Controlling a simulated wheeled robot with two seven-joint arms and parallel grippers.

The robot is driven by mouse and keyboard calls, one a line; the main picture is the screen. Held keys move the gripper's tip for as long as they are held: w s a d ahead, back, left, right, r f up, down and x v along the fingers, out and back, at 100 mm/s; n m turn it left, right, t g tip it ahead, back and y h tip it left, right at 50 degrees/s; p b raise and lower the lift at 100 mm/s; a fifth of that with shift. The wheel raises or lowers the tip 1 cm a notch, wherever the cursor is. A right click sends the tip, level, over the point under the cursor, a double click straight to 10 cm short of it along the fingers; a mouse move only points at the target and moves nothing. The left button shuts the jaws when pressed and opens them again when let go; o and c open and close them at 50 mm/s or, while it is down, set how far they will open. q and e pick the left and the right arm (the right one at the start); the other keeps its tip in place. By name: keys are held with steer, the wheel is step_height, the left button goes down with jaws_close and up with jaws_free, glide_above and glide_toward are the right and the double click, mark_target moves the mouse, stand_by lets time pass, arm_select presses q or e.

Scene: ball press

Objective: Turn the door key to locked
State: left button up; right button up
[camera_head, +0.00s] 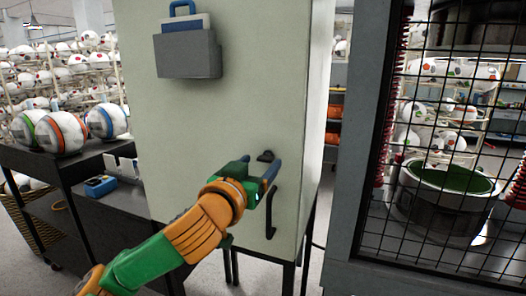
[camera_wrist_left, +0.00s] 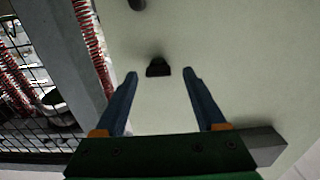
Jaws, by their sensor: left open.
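A small dark key (camera_head: 265,156) sits on the front of the pale cabinet door (camera_head: 170,130), above a dark bar handle (camera_head: 271,215). My left gripper (camera_head: 259,164) has its blue fingers pointing at the door close to the key. In the left wrist view, the key (camera_wrist_left: 158,68) shows between the two open fingertips (camera_wrist_left: 160,73), with a gap on each side. I cannot tell how far the tips are from the door. Part of a dark fitting, likely the handle (camera_wrist_left: 137,4), shows at the top edge. My right gripper is not in view.
A grey pocket (camera_head: 188,55) with a blue-handled item hangs high on the door. A mesh-fronted press (camera_head: 450,150) stands to the right.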

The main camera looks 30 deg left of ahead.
arm_select(q)
steer(key=shift+x, duration=1.05)
steer(key=shift+d, duration=0.15)
jaws_close()
